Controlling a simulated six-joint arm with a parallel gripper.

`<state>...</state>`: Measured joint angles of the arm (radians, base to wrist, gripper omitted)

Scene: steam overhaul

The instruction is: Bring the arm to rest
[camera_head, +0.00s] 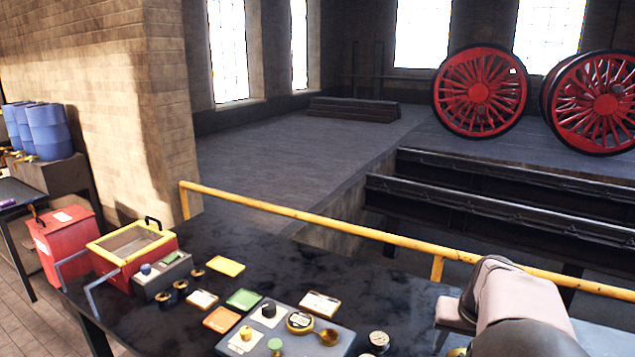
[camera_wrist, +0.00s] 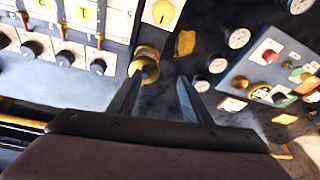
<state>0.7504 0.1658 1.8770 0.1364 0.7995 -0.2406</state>
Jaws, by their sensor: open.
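My arm (camera_head: 515,300) reaches in at the lower right of the head view, over the right part of the dark bench. Its fingers cannot be made out there. In the wrist view my gripper (camera_wrist: 160,82) is open, with its two dark fingers spread and nothing seen held between them. A brass knob (camera_wrist: 147,66) shows near the left fingertip. I cannot tell whether they touch.
The dark bench (camera_head: 185,318) carries a grey panel (camera_head: 320,347), coloured cards and a red, yellow-framed box (camera_head: 128,248). A yellow rail (camera_head: 320,217) runs behind it. In the wrist view, a switch panel (camera_wrist: 62,18) and gauges (camera_wrist: 238,38) lie beyond the fingers.

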